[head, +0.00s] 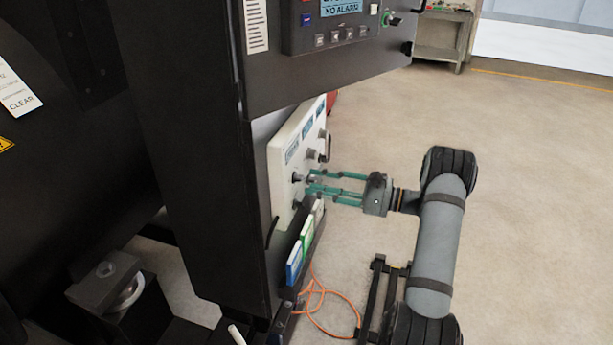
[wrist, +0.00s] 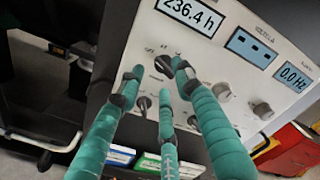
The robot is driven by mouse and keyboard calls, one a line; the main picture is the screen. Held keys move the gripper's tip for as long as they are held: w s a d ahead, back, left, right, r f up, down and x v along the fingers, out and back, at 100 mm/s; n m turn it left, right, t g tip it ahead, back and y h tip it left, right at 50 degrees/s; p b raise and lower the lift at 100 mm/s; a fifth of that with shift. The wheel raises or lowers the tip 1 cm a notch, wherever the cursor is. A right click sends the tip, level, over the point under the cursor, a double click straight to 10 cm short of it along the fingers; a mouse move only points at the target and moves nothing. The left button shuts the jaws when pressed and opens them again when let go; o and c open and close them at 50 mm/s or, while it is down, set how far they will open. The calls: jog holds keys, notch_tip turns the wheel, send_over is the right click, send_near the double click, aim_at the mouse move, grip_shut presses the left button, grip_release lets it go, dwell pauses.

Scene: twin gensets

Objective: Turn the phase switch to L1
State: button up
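A pale panel (wrist: 210,58) with several knobs and small displays fills much of the wrist view; it also shows in the head view (head: 284,185) on the side of the dark cabinet. A dark rotary knob (wrist: 164,66) sits at its left part, with small marks around it that are too blurred to read, so I cannot confirm it is the phase switch. My gripper (wrist: 159,78) has its three teal fingers spread around the front of this knob; it also shows in the head view (head: 311,182), close to the panel. The fingers look open; contact with the knob cannot be told.
Another dark knob (wrist: 145,103) lies below, and grey knobs (wrist: 222,91) lie to the right. A dark handle stands at the panel's far edge. Blue and green boxes (head: 294,262) sit below the panel. An orange cable (head: 318,291) lies on the floor.

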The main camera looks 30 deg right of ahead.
aim_at(298, 178)
jog(key=p+x, duration=0.1)
jog(key=x, duration=0.2)
jog(key=shift+w+a, duration=0.1)
jog(key=shift+w, duration=0.1)
jog(key=shift+c, duration=0.6)
jog(key=c, duration=0.7)
grip_shut()
